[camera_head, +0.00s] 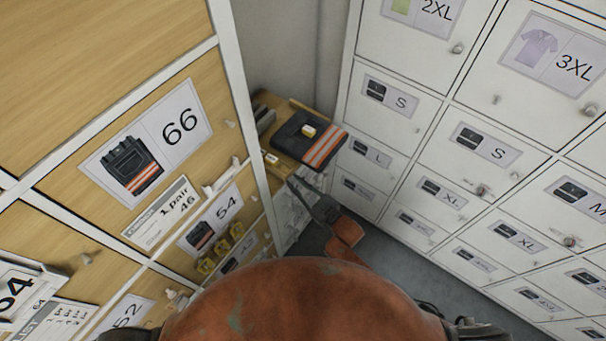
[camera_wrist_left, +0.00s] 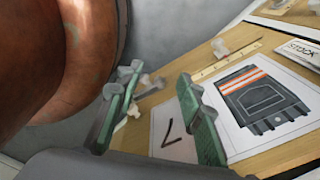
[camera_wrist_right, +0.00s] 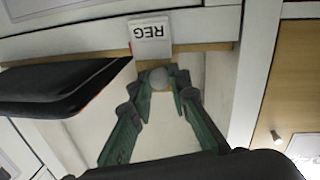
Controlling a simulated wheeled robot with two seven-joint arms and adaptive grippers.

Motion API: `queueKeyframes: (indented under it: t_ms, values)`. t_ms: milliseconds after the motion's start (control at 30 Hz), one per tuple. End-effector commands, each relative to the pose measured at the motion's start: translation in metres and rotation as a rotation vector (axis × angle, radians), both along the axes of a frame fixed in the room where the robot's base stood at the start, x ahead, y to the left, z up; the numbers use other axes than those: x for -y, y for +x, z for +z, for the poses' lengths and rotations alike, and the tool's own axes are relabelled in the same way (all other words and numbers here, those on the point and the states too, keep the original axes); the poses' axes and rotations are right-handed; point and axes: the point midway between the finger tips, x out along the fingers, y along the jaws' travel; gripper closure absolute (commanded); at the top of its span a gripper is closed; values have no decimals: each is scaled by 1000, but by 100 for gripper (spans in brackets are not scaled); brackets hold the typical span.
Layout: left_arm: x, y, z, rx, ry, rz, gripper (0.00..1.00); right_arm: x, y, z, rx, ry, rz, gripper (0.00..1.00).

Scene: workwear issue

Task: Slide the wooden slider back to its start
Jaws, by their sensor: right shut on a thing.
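My right gripper (camera_head: 294,183) is low beyond my orange body in the head view. My left gripper (camera_wrist_left: 158,82) is open and empty in front of a wooden drawer front. A pale wooden strip with dark marks (camera_wrist_left: 215,67) runs along this front, with a whitish peg (camera_wrist_left: 220,47) near it. I cannot tell for sure which part is the wooden slider. The left gripper is hidden in the head view.
Folded dark trousers with orange stripes (camera_head: 310,139) rest on a wooden shelf beyond the right gripper. Wooden drawers with label cards (camera_head: 147,141) stand on the left. White lockers with knobs (camera_head: 480,145) stand on the right. Grey floor (camera_head: 385,258) shows between them.

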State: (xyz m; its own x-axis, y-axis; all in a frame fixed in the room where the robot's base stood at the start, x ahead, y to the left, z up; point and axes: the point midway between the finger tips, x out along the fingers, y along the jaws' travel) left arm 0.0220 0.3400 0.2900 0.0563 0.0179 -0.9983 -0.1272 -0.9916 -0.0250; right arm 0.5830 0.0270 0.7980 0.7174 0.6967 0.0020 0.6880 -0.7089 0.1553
Motion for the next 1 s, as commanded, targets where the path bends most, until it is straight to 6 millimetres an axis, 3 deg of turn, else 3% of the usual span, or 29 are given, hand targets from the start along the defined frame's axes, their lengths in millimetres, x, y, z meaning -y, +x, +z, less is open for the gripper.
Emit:
queueKeyframes:
  t_ms: [100,300,667,700,800,1000]
  values:
    - [0,4,16,7,0,0,66,-20,-30,2,-9,2,-1,100]
    - [-1,6,24,10,1,0,66,-40,-58,0,-7,-1,-2,100]
    - [-1,6,23,10,1,0,66,-45,-64,-2,-5,-2,2,100]
    - [-1,6,23,10,1,0,66,-45,-64,-3,-6,-2,2,81]
    - [-1,6,24,10,1,0,66,-45,-63,-2,-6,-2,2,76]
    - [0,6,23,10,1,-1,66,-45,-62,-2,-4,-2,1,76]
